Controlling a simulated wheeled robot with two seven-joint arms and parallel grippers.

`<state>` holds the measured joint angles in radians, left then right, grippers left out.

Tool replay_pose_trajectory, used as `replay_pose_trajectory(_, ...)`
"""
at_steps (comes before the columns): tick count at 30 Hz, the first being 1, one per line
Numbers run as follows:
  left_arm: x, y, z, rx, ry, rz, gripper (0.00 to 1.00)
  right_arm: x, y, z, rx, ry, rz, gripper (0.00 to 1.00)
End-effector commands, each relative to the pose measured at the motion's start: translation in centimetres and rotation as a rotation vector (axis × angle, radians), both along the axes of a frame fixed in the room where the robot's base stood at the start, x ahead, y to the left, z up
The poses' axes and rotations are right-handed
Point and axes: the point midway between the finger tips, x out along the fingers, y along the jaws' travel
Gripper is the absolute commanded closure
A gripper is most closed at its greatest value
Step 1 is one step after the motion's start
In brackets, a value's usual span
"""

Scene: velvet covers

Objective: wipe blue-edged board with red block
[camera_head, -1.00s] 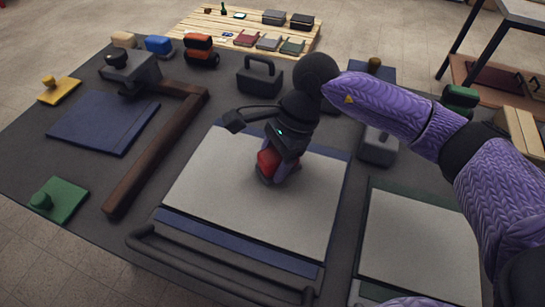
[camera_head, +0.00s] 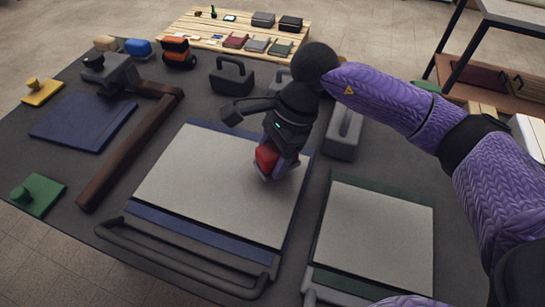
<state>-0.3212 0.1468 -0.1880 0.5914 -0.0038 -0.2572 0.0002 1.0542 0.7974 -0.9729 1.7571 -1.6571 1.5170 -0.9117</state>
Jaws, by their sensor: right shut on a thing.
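The blue-edged board (camera_head: 215,185) lies flat on the dark table, with a pale grey face and blue showing along its edges. My right gripper (camera_head: 274,170) is over the board's right part, pointing down. It is shut on the red block (camera_head: 266,157), which sits low at the board's face; whether it touches is hard to tell. The gripper hides part of the block and of the board's right edge. My left gripper is not in view.
A green-edged board (camera_head: 375,235) lies to the right. A brown wooden bar (camera_head: 128,150), a blue mat (camera_head: 84,122) and a green block with a knob (camera_head: 38,194) lie left. A dark handled block (camera_head: 232,78) and a grey handled block (camera_head: 344,134) stand behind. A dark rail (camera_head: 180,265) runs along the front.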

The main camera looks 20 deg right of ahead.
Motion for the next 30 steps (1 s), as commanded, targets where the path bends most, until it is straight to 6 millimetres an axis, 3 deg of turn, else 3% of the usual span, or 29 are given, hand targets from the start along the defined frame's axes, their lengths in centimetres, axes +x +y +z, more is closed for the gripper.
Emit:
replay_pose_trajectory(15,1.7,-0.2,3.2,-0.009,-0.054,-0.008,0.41,-0.1,-0.2,5.0,0.001,-0.004,-0.012,0.90)
replay_pose_trajectory(30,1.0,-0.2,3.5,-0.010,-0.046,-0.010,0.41,-0.2,-0.2,5.3,0.000,-0.001,-0.013,0.90)
